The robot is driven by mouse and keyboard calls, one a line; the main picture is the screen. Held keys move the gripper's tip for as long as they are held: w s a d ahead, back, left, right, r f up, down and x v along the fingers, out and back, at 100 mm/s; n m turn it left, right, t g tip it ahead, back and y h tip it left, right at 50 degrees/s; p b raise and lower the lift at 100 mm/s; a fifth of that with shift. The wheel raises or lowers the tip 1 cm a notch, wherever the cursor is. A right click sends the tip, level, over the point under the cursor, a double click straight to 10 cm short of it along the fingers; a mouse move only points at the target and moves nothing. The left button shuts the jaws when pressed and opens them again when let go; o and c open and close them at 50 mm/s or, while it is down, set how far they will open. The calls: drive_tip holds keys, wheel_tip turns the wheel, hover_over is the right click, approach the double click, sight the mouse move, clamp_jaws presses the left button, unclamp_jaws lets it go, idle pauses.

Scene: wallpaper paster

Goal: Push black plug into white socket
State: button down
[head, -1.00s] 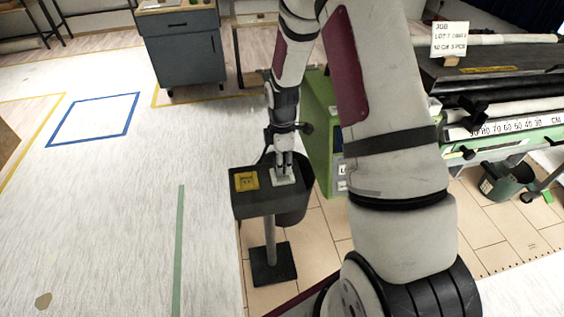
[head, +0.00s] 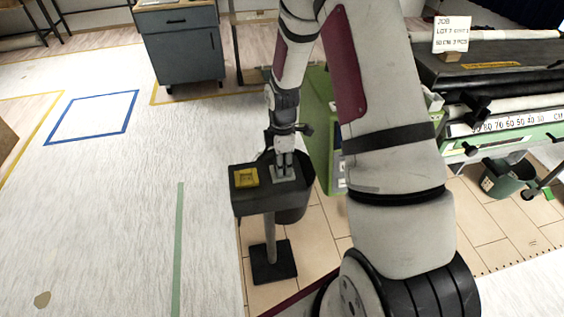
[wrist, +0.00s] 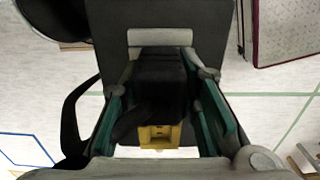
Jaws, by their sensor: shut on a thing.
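My gripper (head: 283,168) points down over the dark box-topped stand (head: 258,203), above the white socket (head: 285,180). In the wrist view my gripper (wrist: 165,110) is shut on the black plug (wrist: 162,75), which sits between its teal pads. A strip of the white socket (wrist: 160,37) shows just beyond the plug; the rest is hidden beneath it. I cannot tell how deep the plug sits. A yellow socket (head: 246,177) lies to the left on the same stand, and it shows in the wrist view (wrist: 160,134) below the plug.
A black cord (wrist: 72,120) loops left of the gripper. A dark bin (head: 294,205) stands right behind the stand. A green machine (head: 318,130) with rolls is to the right. A grey cabinet (head: 182,50) stands at the back. The floor on the left is mostly clear.

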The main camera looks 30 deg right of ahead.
drive_tip(key=shift+f, duration=0.15)
drive_tip(key=c, duration=1.1)
unclamp_jaws()
wheel_tip(320, 180, up, 12)
drive_tip(key=s+a+r+m+t+p, duration=0.1)
drive_tip(key=s+a+r+m+p, duration=0.3)
drive_tip(key=s+r, duration=0.65)
drive_tip(key=s+a+r+m+t+p, duration=0.15)
drive_tip(key=s+a+r+m, duration=0.45)
drive_tip(key=r, duration=0.8)
drive_tip(key=s+r+m, duration=0.1)
drive_tip(key=s, duration=0.3)
drive_tip(key=s+r+m+t+p, duration=0.1)
drive_tip(key=s+m, duration=0.1)
drive_tip(key=s, duration=0.2)
drive_tip(key=s+r+m, duration=0.1)
drive_tip(key=s, duration=0.3)
drive_tip(key=shift+s+r+t+p, duration=0.1)
drive_tip(key=shift+r+t+p, duration=0.25)
drive_tip(key=shift+r+p, duration=0.05)
